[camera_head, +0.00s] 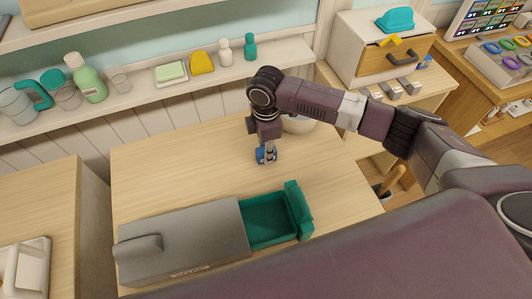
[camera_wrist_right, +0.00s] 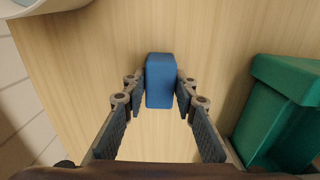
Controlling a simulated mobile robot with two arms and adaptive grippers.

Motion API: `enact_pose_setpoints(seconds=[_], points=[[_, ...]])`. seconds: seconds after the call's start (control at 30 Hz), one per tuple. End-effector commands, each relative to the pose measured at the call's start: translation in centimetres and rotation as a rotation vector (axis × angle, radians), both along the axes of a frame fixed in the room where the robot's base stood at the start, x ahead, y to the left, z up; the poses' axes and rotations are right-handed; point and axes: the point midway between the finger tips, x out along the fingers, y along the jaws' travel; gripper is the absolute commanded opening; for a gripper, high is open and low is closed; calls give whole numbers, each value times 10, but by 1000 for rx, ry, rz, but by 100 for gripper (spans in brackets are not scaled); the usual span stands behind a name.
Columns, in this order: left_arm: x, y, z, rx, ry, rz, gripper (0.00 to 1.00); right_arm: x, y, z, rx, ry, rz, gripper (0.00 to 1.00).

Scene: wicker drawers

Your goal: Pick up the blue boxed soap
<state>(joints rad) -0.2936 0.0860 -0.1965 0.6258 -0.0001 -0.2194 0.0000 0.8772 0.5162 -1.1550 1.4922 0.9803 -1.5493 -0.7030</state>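The blue boxed soap (camera_wrist_right: 160,82) is a small blue block with rounded edges. In the right wrist view it sits between the two fingertips of my right gripper (camera_wrist_right: 161,92), whose pads press close on its left and right sides. In the head view my right gripper (camera_head: 266,148) points down over the wooden table, with the blue soap (camera_head: 264,157) at its tips and partly hidden by the fingers. I cannot tell whether the soap is clear of the tabletop. My left gripper is not in view.
A grey drawer unit (camera_head: 185,238) with an open, empty-looking green drawer (camera_head: 268,219) lies in front; the drawer also shows in the wrist view (camera_wrist_right: 280,115). A white bowl (camera_head: 300,125) stands behind my right arm. Bare table (camera_head: 170,165) lies to the left.

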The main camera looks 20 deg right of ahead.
Motion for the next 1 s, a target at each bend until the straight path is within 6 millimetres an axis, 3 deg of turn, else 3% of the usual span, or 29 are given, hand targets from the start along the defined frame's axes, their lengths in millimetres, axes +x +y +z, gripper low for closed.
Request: enact_pose_setpoints(seconds=[0.03,0.2,0.47,0.67,0.87,1.0], points=[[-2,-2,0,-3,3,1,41,0,0,0,0,0,0,18],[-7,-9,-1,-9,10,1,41,0,0,0,0,0,0,0],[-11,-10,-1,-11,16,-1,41,0,0,1,0,-1,0,0],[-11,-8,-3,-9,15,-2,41,1,0,13,1,-2,-1,0],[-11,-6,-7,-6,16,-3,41,2,0,50,3,-6,0,0],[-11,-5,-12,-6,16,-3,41,2,0,90,3,-9,1,0]])
